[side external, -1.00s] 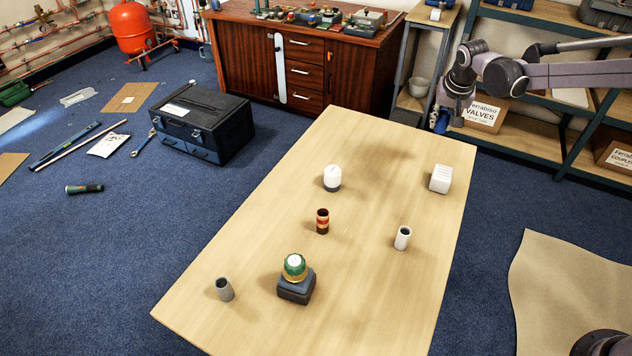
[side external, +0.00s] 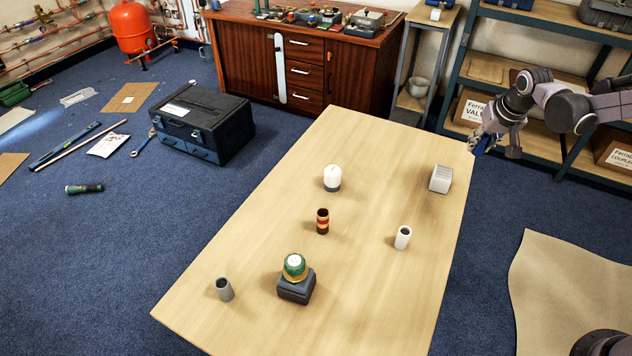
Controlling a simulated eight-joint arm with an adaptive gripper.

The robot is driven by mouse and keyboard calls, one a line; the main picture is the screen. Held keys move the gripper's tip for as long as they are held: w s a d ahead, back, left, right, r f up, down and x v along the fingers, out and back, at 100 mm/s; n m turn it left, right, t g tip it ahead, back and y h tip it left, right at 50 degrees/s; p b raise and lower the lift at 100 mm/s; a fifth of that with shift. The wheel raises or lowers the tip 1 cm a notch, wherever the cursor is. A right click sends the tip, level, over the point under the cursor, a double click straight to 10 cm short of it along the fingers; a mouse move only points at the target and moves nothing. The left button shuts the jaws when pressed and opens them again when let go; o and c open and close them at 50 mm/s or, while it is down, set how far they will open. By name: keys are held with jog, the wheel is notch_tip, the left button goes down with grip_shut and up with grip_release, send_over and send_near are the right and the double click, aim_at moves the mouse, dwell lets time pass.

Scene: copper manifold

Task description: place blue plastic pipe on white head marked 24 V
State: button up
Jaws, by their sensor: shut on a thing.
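My gripper (side external: 481,144) is beyond the table's right edge, off the far right corner. It is shut on the blue plastic pipe (side external: 486,142), which shows only as a small blue patch, mostly hidden by the fingers. A round white head (side external: 332,176) on a grey base stands upright on the table, left of and apart from my gripper. A white ribbed block (side external: 440,179) stands nearer to my gripper, by the table's right edge. Any 24 V marking is too small to read on either.
The wooden table (side external: 375,135) also bears a copper-and-dark cylinder (side external: 322,221), a white tube (side external: 403,238), a grey tube (side external: 224,289) and a green-topped valve (side external: 295,268) on a dark block. Shelving (side external: 560,95) with boxes stands behind my arm. The table's middle has free room.

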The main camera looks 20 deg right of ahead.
send_over(443, 167)
jog(key=s, duration=0.1)
jog(key=f, duration=0.3)
jog(key=shift+s+a+f, duration=0.2)
jog(key=shift+a+f, duration=0.1)
jog(key=shift+a, duration=0.05)
jog(key=shift+f, duration=2.05)
jog(key=shift+f, duration=0.1)
jog(key=o, duration=0.9)
